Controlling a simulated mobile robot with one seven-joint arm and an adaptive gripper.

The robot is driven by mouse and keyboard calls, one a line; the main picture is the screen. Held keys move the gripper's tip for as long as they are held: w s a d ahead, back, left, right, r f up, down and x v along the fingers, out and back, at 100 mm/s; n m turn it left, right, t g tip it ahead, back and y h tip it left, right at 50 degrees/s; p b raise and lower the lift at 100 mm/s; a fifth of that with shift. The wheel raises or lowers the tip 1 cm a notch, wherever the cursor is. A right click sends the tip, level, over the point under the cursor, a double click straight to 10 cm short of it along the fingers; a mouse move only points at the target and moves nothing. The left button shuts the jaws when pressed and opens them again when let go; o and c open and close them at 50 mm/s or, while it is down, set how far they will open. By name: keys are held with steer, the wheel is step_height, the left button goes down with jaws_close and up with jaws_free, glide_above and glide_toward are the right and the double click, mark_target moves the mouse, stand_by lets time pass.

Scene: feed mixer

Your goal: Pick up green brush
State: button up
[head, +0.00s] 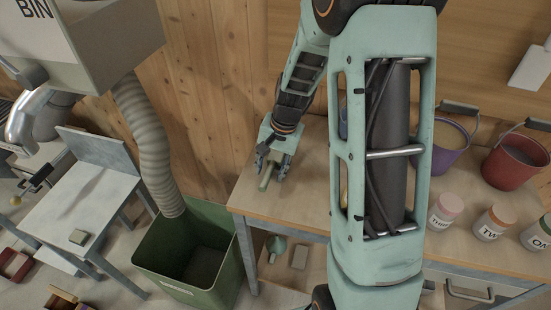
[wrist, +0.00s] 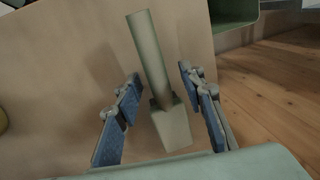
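The green brush (head: 265,181) is at the left end of the wooden table, under my gripper (head: 270,164) in the head view. In the wrist view the brush (wrist: 150,55) shows a pale green round handle pointing up the picture and a blocky head nearer my palm. My gripper (wrist: 160,88) is open, with one blue-padded finger on each side of the brush. Gaps show between both fingers and the brush, so it is not gripped. In the head view my gripper hides part of the brush.
The wooden table (head: 300,205) has a green bin (head: 165,260) beside its left end. A purple bucket (head: 447,160), a red bucket (head: 515,160) and labelled jars (head: 445,210) stand to the right. My arm hides the table's middle. A wooden wall is behind.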

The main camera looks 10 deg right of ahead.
mark_target(270, 166)
jaws_close()
steer(key=shift+r, duration=0.15)
steer(key=shift+r+p, duration=0.55)
step_height(270, 166, up, 2)
steer(key=shift+r+p, duration=0.15)
steer(key=shift+p, duration=0.7)
steer(key=s+r+p, duration=0.5)
steer(key=s+r, duration=0.4)
steer(key=s, duration=0.5)
steer(key=shift+d+r, duration=0.15)
